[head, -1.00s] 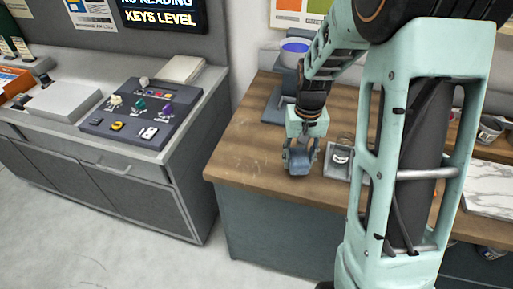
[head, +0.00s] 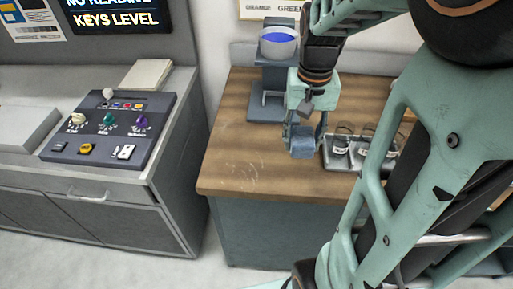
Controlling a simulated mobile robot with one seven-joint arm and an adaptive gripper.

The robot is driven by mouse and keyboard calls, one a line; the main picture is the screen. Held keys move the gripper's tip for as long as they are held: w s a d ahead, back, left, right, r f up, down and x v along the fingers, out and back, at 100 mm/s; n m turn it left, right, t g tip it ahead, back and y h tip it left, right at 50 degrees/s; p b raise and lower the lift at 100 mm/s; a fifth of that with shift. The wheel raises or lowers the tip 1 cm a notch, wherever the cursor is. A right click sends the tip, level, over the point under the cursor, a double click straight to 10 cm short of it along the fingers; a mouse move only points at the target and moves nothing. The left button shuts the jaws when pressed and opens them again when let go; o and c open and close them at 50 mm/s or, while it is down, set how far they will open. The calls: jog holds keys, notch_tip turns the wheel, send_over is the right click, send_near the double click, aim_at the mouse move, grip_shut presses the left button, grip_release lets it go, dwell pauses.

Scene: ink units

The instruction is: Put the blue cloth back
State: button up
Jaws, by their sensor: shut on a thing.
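My gripper (head: 304,140) points down over the wooden worktop, left of the grey tray. It is shut on the blue cloth (head: 305,149), a small folded grey-blue bundle between its fingers. The cloth is at or just above the worktop; I cannot tell whether it touches the wood.
A grey tray (head: 340,163) with glass vessels stands right of my gripper. A grey stand (head: 265,108) holding a cup with blue ink (head: 279,42) is behind. The wooden worktop (head: 235,165) is bare at front left. A control panel (head: 108,125) sits on the left counter.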

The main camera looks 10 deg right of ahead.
jog(key=shift+s+d+r, duration=0.25)
jog(key=shift+s+r, duration=0.05)
jog(key=shift+s, duration=0.25)
jog(key=w+a+f+p, duration=0.1)
jog(key=w+a+f, duration=0.35)
jog(key=w, duration=0.25)
send_over(260, 155)
jog(key=f, duration=0.4)
jog(key=shift+s+d+f, duration=0.25)
jog(key=shift+s, duration=0.05)
jog(key=shift+w+a+f, duration=0.15)
jog(key=shift+f, duration=0.2)
jog(key=shift+w+f+p, duration=0.1)
jog(key=shift+f+p, duration=0.2)
jog(key=shift+f, duration=1.25)
jog(key=shift+f, duration=0.25)
jog(key=o, duration=1.2)
